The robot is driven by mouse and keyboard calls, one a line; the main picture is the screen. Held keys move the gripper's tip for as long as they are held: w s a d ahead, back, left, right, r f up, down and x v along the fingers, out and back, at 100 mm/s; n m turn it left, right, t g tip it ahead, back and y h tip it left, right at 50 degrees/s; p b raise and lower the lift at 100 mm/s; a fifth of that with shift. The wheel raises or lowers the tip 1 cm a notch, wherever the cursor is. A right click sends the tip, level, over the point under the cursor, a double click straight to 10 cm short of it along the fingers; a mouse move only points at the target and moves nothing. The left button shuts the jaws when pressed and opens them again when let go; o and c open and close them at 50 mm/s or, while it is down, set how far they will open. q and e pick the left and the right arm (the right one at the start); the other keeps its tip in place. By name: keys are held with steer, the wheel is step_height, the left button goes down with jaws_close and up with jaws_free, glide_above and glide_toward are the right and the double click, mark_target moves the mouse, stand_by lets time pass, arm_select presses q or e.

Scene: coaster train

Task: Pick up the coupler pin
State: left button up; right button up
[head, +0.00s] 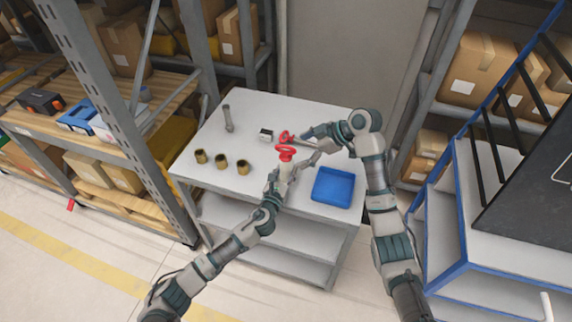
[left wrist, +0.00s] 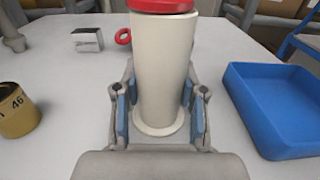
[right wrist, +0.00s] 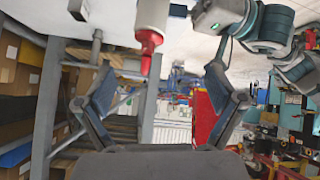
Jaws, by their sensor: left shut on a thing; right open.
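My left gripper (head: 283,177) is shut on a white cylinder (left wrist: 160,70) with a red top (head: 286,151), held upright over the table. A red ring (head: 286,136) lies behind it on the table; it may be the coupler pin's handle. The ring also shows in the left wrist view (left wrist: 123,36), and any shaft is hidden behind the cylinder. My right gripper (head: 308,134) is open and empty, close to the right of the ring. In the right wrist view, the white cylinder with its red end (right wrist: 149,42) appears beyond the open fingers (right wrist: 160,80).
A blue tray (head: 333,186) is at the table's right front. Several brass cups (head: 221,161) stand at the left front, with a grey rod-like part (head: 228,118) behind. Shelves flank the table (head: 270,108).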

mark_target(285, 146)
arm_select(q)
steer(key=shift+a, duration=0.2)
arm_select(e)
steer(key=s+a+r+n+t+h, duration=0.1)
steer(key=a+r+n+h, duration=0.35)
steer(key=n, duration=0.25)
steer(key=a+r+n+t+h, duration=0.1)
steer(key=a+r+n+h, duration=0.3)
steer(key=n, duration=0.4)
arm_select(q)
steer(key=shift+d, duration=0.2)
arm_select(e)
steer(key=shift+h, duration=0.65)
steer(key=d+f, duration=0.1)
steer(key=f, duration=0.1)
steer(key=w+f, duration=0.1)
steer(key=w+d+f, duration=0.1)
steer(key=f, duration=0.1)
steer(key=shift+d+f, duration=0.35)
arm_select(q)
steer(key=shift+a, duration=0.1)
arm_select(e)
steer(key=x, duration=0.5)
steer(key=shift+w+a+f, duration=0.1)
steer(key=shift+w+f, duration=0.15)
steer(key=shift+f, duration=0.05)
steer(key=c, duration=1.7)
steer(key=shift+c, duration=0.3)
steer(key=shift+r, duration=0.15)
